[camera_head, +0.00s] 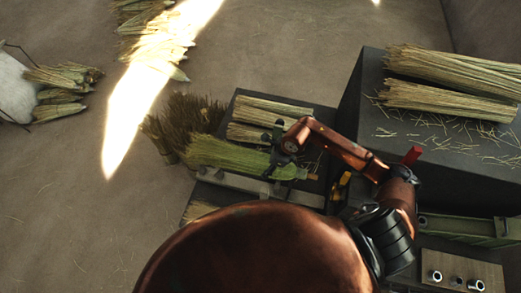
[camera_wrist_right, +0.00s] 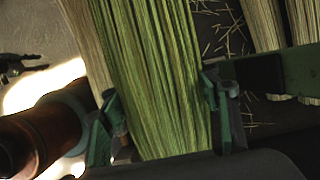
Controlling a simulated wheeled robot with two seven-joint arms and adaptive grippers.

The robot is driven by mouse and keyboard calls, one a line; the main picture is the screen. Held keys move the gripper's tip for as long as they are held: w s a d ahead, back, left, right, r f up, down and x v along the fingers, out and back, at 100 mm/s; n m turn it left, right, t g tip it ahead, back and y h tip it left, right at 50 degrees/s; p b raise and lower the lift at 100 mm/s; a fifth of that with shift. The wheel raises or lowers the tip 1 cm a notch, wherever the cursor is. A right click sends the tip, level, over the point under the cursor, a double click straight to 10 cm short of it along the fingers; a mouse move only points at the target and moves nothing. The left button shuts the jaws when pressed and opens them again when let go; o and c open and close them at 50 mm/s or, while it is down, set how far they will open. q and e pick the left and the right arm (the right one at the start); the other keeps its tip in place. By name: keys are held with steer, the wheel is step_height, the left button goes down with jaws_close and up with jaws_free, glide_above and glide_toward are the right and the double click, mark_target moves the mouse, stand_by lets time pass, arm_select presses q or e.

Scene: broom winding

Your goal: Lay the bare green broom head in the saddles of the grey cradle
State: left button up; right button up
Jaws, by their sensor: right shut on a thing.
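The green broom head (camera_head: 228,155) lies roughly level in the head view, its bristles fanning left and its narrow pale end to the right. My right gripper (camera_head: 277,152) is shut on it near that narrow end. In the right wrist view the green bristles (camera_wrist_right: 150,60) run up between the two fingers of my right gripper (camera_wrist_right: 163,118). A pale grey bar-like piece (camera_head: 245,184), seemingly the cradle, shows just below the broom head. Its saddles are mostly hidden, and I cannot tell whether the broom head touches it. My left gripper is not recognisable in either view.
Straw bundles (camera_head: 272,108) lie on the dark bench behind the broom head. Dark brown bristles (camera_head: 195,112) stand at its left. A higher dark block (camera_head: 365,85) with more straw bundles (camera_head: 450,98) rises at the right. Open floor (camera_head: 70,190) lies to the left.

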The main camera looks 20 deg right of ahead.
steer(key=shift+w, duration=0.5)
steer(key=shift+w+f, duration=0.1)
steer(key=shift+w, duration=0.05)
steer(key=shift+s+f+b, duration=0.2)
steer(key=shift+f+b, duration=0.35)
steer(key=shift+f, duration=0.2)
steer(key=shift+w+f, duration=0.1)
steer(key=shift+f, duration=0.3)
steer(key=shift+f+b, duration=0.35)
steer(key=shift+b, duration=0.05)
arm_select(q)
step_height(320, 180, down, 8)
steer(key=s+b, duration=0.1)
steer(key=b, duration=0.5)
steer(key=shift+s, duration=0.25)
arm_select(e)
step_height(320, 180, down, 8)
steer(key=shift+f, duration=0.1)
